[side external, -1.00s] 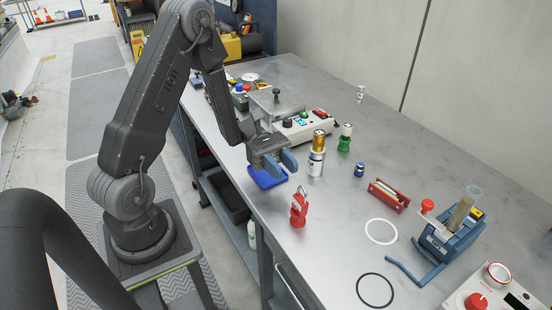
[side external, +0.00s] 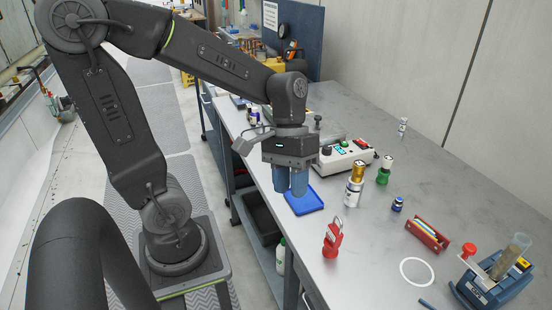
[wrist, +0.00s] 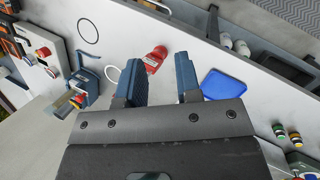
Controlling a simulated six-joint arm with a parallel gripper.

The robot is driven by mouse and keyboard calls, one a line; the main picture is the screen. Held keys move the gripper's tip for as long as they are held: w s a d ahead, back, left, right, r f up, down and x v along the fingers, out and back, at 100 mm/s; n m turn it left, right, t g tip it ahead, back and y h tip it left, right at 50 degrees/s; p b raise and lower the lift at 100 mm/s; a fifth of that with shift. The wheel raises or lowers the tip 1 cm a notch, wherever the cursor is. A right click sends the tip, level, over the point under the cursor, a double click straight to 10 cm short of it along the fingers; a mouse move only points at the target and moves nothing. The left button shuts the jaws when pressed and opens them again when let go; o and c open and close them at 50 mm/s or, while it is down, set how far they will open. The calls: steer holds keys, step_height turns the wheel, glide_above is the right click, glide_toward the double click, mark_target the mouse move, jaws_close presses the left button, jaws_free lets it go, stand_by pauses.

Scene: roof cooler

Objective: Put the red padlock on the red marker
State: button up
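The red padlock (side external: 332,240) stands upright on the grey bench near its front edge, shackle up. In the wrist view the padlock (wrist: 155,58) shows beyond the gap between my fingers, nearer the left one. My gripper (side external: 290,192) points down over the front edge of the bench, left of the padlock and beside the blue tray (side external: 303,205). Its blue fingers are apart and empty, as the wrist view (wrist: 160,72) shows. I cannot make out a red marker. A white ring (side external: 401,273) lies right of the padlock; a black ring (wrist: 80,37) shows in the wrist view.
Behind the padlock stand a gold-topped bottle (side external: 354,190), a green item (side external: 384,172) and a small blue jar (side external: 397,205). A red box (side external: 427,235) and a blue stand (side external: 490,285) are to the right. A control box (side external: 345,160) is farther back.

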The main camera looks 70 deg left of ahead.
step_height(320, 180, up, 6)
steer(key=s+m+t+y, duration=0.3)
steer(key=m+t+y, duration=0.1)
steer(key=t, duration=0.3)
steer(key=shift+a+f+m, duration=0.15)
steer(key=shift+a+m, duration=0.1)
steer(key=shift+m, duration=0.35)
steer(key=shift+w, duration=0.1)
